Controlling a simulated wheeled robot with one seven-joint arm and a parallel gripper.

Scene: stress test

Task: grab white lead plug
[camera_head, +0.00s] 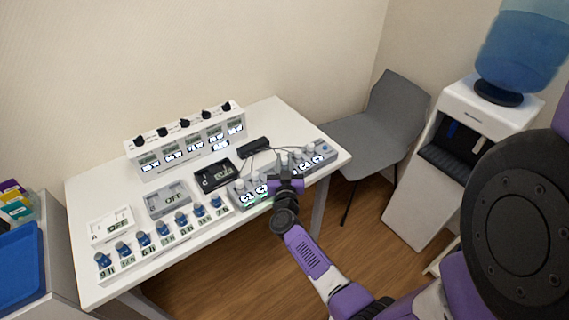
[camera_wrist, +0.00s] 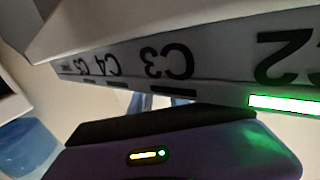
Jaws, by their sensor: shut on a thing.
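A grey strip (camera_head: 237,203) along the table's front right edge bears labels and several white lead plugs (camera_head: 309,150) standing in a row. My gripper (camera_head: 286,177) is at the middle of this row, in front of the strip, and hides part of it. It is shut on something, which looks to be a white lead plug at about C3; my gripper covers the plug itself. In the wrist view, the strip (camera_wrist: 215,68) fills the upper part, upside down, with C2, C3 and C4 readable. The C2 display glows green.
The white table (camera_head: 83,207) also holds a white box with black knobs (camera_head: 185,145), a black meter (camera_head: 216,175), a grey device (camera_head: 168,200) and a row of blue knobs (camera_head: 163,229). A grey chair (camera_head: 376,127) and a water dispenser (camera_head: 472,110) stand to the right.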

